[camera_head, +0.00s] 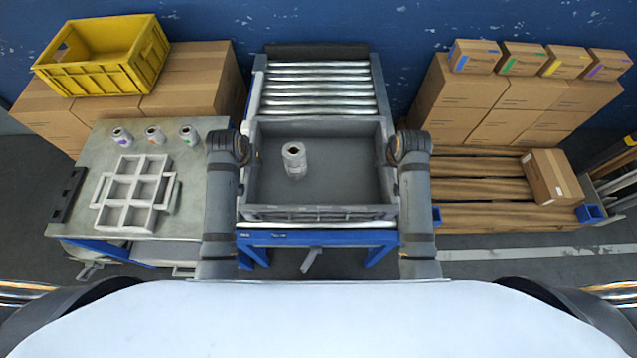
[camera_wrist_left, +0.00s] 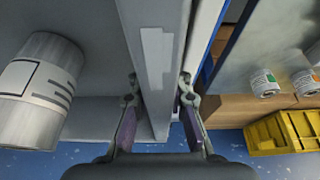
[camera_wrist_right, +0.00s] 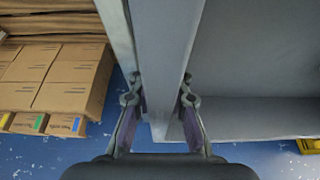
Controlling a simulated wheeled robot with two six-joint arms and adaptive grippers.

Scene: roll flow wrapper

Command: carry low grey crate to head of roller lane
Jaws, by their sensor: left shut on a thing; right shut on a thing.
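The low grey crate (camera_head: 320,212) sits over the near part of the roller lane (camera_head: 318,90), between my two arms. One grey-white roll (camera_head: 293,160) stands inside it, left of its middle; the roll also shows in the left wrist view (camera_wrist_left: 38,90). My left gripper (camera_wrist_left: 158,95) is shut on the crate's left wall (camera_wrist_left: 158,60). My right gripper (camera_wrist_right: 158,95) is shut on the crate's right wall (camera_wrist_right: 165,50). In the head view the arms hide both fingertips. I cannot tell whether the crate's base touches the rollers.
A bench (camera_head: 75,215) at left holds a white divided tray (camera_head: 113,216) and 3 small rolls (camera_head: 155,136). A yellow crate (camera_head: 105,75) stands on cartons behind it. A pallet (camera_head: 480,190) with cartons (camera_head: 470,95) is at right. Several bare rollers lie beyond the crate, up to a dark end stop (camera_head: 318,50).

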